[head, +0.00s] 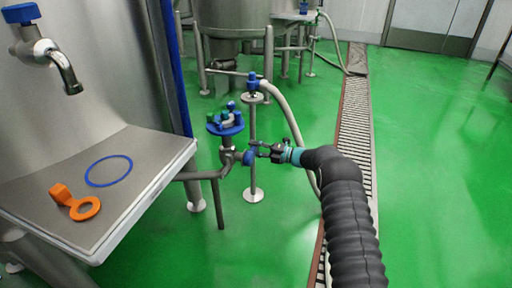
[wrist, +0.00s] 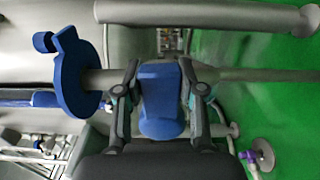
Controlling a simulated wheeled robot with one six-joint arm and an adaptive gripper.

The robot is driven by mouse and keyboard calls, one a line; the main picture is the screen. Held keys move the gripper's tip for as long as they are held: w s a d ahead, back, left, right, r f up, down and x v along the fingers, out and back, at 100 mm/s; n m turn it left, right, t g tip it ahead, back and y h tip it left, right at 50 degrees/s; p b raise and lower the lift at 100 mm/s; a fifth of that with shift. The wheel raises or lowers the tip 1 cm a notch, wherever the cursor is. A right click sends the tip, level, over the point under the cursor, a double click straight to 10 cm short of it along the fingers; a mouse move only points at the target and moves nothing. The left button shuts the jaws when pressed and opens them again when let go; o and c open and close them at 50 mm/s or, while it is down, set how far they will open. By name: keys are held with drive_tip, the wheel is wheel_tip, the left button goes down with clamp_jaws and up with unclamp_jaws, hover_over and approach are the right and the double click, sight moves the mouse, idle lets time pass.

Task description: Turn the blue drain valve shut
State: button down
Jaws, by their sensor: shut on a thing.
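The blue drain valve handle (wrist: 160,98) sits between the two fingers of my gripper (wrist: 160,105) in the wrist view, with a finger against each side. In the head view my gripper (head: 264,152) reaches in from the right to the drain pipe, shut on the blue handle (head: 248,157), which is partly hidden. A larger blue disc (head: 225,124) with small blue and green parts stands on top of the same pipe. This disc also shows at the upper left in the wrist view (wrist: 72,78). I cannot tell how far the valve is turned.
A blue-topped stand (head: 253,88) with a hose (head: 290,120) is behind the valve. A floor drain grate (head: 355,130) runs at right; green floor beyond is clear.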

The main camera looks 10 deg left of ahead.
drive_tip(key=shift+f+m, duration=0.2)
drive_tip(key=shift+m, duration=0.2)
drive_tip(key=c, duration=0.7)
unclamp_jaws()
drive_tip(key=d, duration=0.4)
drive_tip(key=s+d, duration=0.1)
drive_tip(key=d, duration=0.3)
drive_tip(key=s+d, duration=0.1)
drive_tip(key=d, duration=0.3)
drive_tip(key=shift+a, duration=0.1)
